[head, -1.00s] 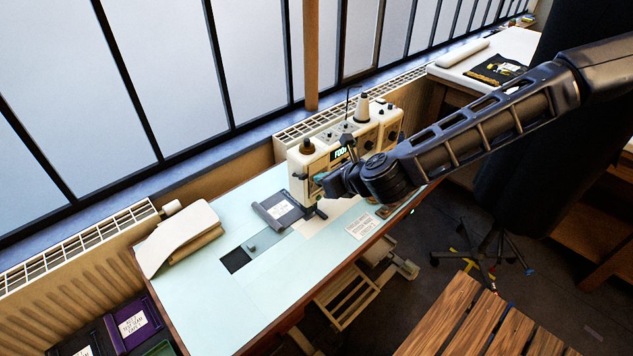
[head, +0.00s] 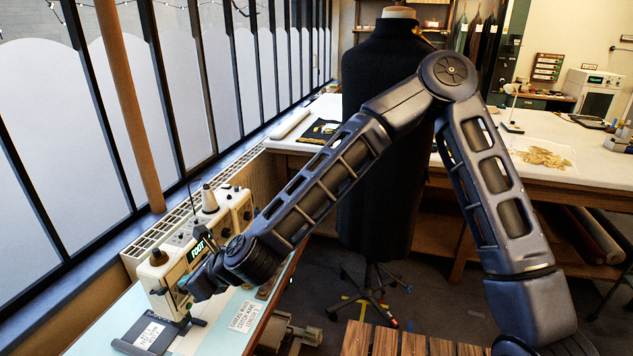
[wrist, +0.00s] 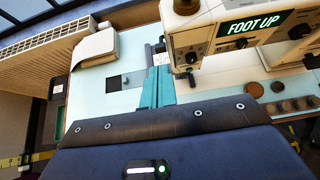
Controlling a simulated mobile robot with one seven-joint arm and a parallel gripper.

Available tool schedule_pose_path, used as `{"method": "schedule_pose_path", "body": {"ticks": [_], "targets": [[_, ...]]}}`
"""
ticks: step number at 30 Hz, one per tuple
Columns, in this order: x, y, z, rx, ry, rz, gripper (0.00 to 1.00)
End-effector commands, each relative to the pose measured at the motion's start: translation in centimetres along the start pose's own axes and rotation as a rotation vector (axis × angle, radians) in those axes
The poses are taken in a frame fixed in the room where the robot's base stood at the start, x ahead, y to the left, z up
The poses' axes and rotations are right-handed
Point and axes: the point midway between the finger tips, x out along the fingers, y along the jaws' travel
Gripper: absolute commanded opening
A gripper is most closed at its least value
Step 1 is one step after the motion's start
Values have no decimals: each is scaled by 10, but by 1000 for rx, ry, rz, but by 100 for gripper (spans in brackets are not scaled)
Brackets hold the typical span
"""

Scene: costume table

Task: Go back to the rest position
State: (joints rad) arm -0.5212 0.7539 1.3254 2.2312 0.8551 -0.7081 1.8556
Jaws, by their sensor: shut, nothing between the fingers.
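My gripper (head: 186,286) hangs over the table close in front of the cream sewing machine (head: 205,240) in the head view. In the wrist view, its two teal fingers (wrist: 159,72) lie side by side, shut, with nothing seen between them. The machine stands at the upper right there, and its display reads "FOOT UP". Whether the fingers touch the machine cannot be told. My arm reaches across from the right, bent at a high elbow.
The pale blue sewing table (head: 110,320) carries a dark labelled piece (head: 145,338) and a white label card (head: 245,317). A black dress form (head: 385,120) stands behind my arm. A white worktable (head: 590,160) is at right. A folded cream cloth (wrist: 97,45) lies on the sewing table.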

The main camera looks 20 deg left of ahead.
Motion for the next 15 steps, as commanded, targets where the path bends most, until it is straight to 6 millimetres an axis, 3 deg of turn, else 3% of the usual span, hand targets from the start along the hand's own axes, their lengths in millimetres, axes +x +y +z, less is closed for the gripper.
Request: {"method": "schedule_pose_path", "body": {"ticks": [4,7,15], "targets": [[-1,-7,-1,-37,1,-7,0],[-4,-24,-6,-119,9,-18,0],[-26,-100,-29,-472,78,-58,0]]}}
